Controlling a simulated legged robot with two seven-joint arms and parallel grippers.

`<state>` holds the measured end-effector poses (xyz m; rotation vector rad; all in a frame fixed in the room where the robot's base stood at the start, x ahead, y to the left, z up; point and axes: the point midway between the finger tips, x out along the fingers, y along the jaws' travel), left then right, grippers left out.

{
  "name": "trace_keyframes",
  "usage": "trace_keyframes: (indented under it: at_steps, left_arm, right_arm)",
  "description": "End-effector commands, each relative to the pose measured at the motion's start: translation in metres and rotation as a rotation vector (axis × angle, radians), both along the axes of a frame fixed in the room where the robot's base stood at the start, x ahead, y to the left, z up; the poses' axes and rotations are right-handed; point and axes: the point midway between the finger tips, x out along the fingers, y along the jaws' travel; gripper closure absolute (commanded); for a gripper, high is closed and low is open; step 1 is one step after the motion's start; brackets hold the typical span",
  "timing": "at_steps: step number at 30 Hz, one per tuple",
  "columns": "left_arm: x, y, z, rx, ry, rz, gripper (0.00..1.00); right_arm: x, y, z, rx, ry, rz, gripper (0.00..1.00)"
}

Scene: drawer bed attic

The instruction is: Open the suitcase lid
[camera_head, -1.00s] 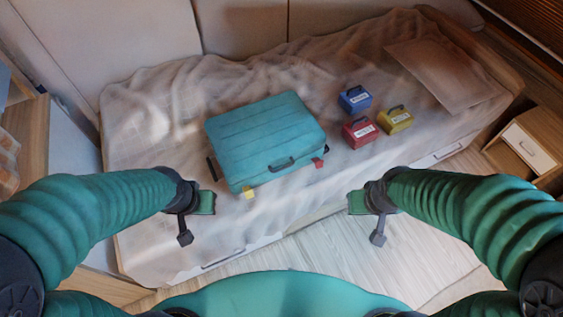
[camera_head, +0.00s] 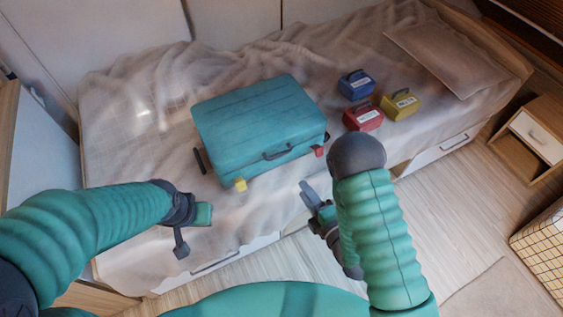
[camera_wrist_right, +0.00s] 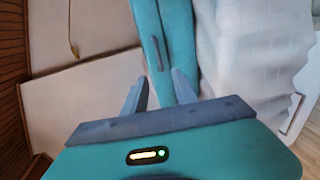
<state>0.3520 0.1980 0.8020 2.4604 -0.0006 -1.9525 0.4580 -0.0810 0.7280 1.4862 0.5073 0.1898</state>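The teal suitcase (camera_head: 258,120) lies on the bed with its lid shut. Its dark handle (camera_head: 278,154) is on the front side, between a yellow latch (camera_head: 240,184) and a red latch (camera_head: 319,151). My right gripper (camera_head: 307,193) is in front of the suitcase, below the red latch, apart from it. In the right wrist view its two fingers (camera_wrist_right: 160,92) are spread with nothing held, and the suitcase (camera_wrist_right: 180,45) and handle (camera_wrist_right: 156,53) lie beyond them. My left gripper (camera_head: 203,214) hangs at the bed's front, left of the yellow latch; its fingers are not clear.
Blue (camera_head: 356,86), red (camera_head: 363,118) and yellow (camera_head: 400,105) small cases stand right of the suitcase on the bed (camera_head: 135,150). A pillow (camera_head: 448,60) lies at the bed's right end. A nightstand (camera_head: 535,135) and wire basket (camera_head: 540,240) stand on the right.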

Motion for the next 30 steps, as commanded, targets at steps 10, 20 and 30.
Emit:
trace_keyframes:
  at_steps: [10, 20, 30]
  left_arm:
    - [0.0, 0.0, -0.004, 0.0, -0.001, 0.0, 1.0]
    - [0.0, 0.0, -0.012, 0.0, 0.0, 0.0, 1.0]
    - [0.0, 0.0, -0.013, 0.0, 0.0, 0.0, 1.0]
  right_arm:
    - [0.074, 0.034, -0.015, 0.004, -0.005, -0.002, 0.67]
    - [0.135, 0.064, -0.03, 0.004, -0.001, -0.004, 0.67]
    - [0.144, 0.068, -0.032, 0.003, 0.002, -0.004, 0.67]
